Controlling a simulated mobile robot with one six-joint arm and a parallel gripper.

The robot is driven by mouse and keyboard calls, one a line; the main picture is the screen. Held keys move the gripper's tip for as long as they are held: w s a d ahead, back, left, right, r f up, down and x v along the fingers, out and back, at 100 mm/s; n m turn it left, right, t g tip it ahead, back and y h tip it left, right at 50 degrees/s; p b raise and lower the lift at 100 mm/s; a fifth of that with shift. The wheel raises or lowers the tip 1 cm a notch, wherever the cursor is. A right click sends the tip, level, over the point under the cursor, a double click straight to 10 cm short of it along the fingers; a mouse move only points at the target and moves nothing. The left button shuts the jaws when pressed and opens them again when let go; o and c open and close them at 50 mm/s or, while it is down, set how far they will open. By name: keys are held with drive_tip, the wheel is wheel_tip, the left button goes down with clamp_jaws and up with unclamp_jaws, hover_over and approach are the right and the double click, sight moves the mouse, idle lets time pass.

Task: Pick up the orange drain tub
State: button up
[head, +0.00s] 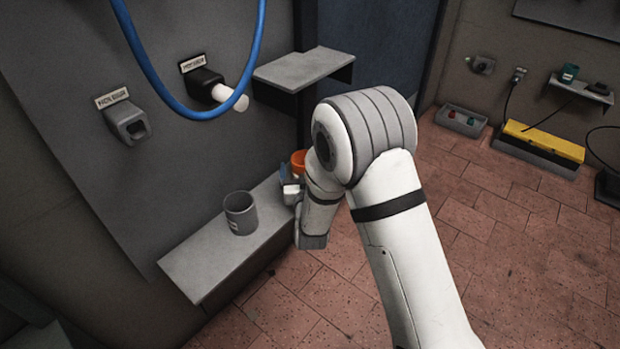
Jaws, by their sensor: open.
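The orange drain tub (299,160) shows only in part, at the far right end of the grey shelf (215,258). My arm hides its right side. My gripper (286,181) is just in front of the tub, low by the shelf's end. It is small in the picture and partly hidden by my wrist. It is open. I cannot tell whether it touches the tub, or whether the tub's rim lies between the fingers.
A grey cup (240,213) stands on the shelf left of my gripper. A blue hose (155,88) hangs in front of the wall. A small ledge (303,68) juts out above the tub. The tiled floor to the right is open, with a yellow-topped box (543,141) by the far wall.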

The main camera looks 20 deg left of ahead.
drive_tip(key=shift+x, duration=1.3)
drive_tip(key=shift+c, duration=0.6)
drive_tip(key=c, duration=0.9)
